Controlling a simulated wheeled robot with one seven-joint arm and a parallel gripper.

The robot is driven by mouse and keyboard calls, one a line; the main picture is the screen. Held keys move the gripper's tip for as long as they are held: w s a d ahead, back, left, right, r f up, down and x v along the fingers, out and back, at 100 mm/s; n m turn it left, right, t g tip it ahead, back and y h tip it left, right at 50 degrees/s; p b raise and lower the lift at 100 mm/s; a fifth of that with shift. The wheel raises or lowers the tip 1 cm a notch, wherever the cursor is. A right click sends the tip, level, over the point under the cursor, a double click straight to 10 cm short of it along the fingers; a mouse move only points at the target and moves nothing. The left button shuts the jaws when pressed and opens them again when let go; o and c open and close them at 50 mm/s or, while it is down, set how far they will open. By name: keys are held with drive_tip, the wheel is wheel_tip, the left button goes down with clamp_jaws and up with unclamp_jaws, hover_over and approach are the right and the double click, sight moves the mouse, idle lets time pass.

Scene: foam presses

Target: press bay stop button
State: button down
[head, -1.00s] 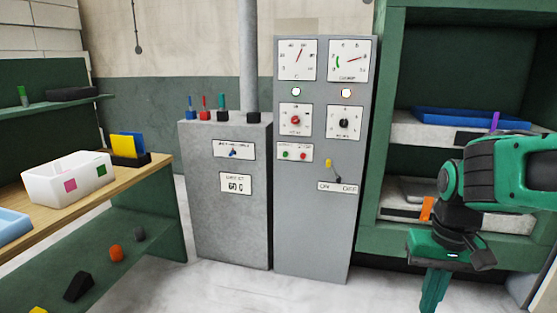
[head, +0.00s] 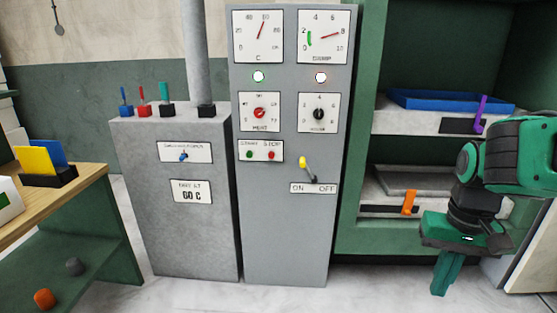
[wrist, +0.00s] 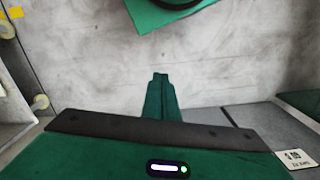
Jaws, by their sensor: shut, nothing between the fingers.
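The red stop button (head: 271,155) sits on a small white plate (head: 261,151) on the grey control cabinet (head: 285,235), under the word STOP. The green start button (head: 249,155) is just left of it. My gripper (head: 440,290) is at the lower right in the head view, pointing down, well to the right of the cabinet and lower than the button. Its green fingers are together and empty, also in the wrist view (wrist: 160,78). The wrist view shows floor beneath the fingers and no button.
Above the buttons are dials and two lamps; below is a yellow-tipped lever (head: 307,169) marked ON and OFF. A grey box with small levers (head: 175,235) stands left. A wooden-topped bench (head: 60,200) is at far left. A green press rack (head: 385,230) stands behind my arm. Floor before the cabinet shows clear.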

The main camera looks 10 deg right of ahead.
drive_tip(key=w+d+f+n+t+h, duration=0.1)
drive_tip(key=w+d+f+n+h, duration=0.15)
drive_tip(key=w, duration=0.55)
drive_tip(key=w+d+f+n+h, duration=0.1)
drive_tip(key=w+d+n, duration=0.3)
drive_tip(key=w, duration=0.4)
drive_tip(key=w+d+f+n+t+h, duration=0.1)
drive_tip(key=w+d+n+h, duration=0.15)
drive_tip(key=w, duration=0.55)
drive_tip(key=w+a+f+n+t+h, duration=0.1)
drive_tip(key=w+f+n+t+h, duration=0.15)
drive_tip(key=w+n, duration=1.05)
drive_tip(key=w+a+n+t+h, duration=0.1)
drive_tip(key=w+a+n+t, duration=0.2)
drive_tip(key=w+a, duration=0.45)
drive_tip(key=w+a+n+t+h, duration=0.1)
drive_tip(key=w+a+n+t, duration=0.25)
drive_tip(key=w, duration=0.65)
drive_tip(key=w+a+n+t+y, duration=0.2)
drive_tip(key=w+a+n+t, duration=0.1)
drive_tip(key=a, duration=0.6)
drive_tip(key=w+a+n+t+y, duration=0.2)
drive_tip(key=w+a+n+t, duration=0.1)
drive_tip(key=w+a+n, duration=0.2)
drive_tip(key=a+n, duration=0.2)
drive_tip(key=a, duration=0.2)
drive_tip(key=shift+a+r+y, duration=0.25)
drive_tip(key=shift+a+y, duration=0.1)
